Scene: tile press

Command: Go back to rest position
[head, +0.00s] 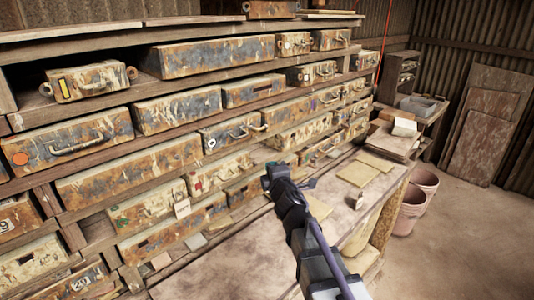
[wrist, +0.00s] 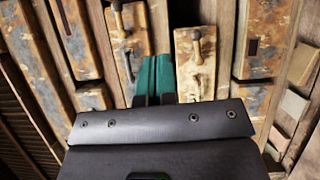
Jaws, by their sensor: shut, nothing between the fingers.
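My gripper (wrist: 154,80) shows in the wrist view as two dark green fingers side by side, closed together with nothing between them. Behind the fingers are worn drawer fronts with handles, one of them a pale rusty drawer (wrist: 194,68). In the head view my arm reaches from the bottom edge up over the workbench (head: 255,248), and the gripper end (head: 277,172) is in front of the lower drawers. The fingertips are small there, and I cannot tell whether they touch anything.
A rack of rusty drawers (head: 210,58) fills the left and middle. Flat tiles (head: 357,173) lie on the bench. Stacked pots (head: 412,203) stand on the floor at the bench's right end. Boards (head: 484,135) lean on the right wall. The floor at right is clear.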

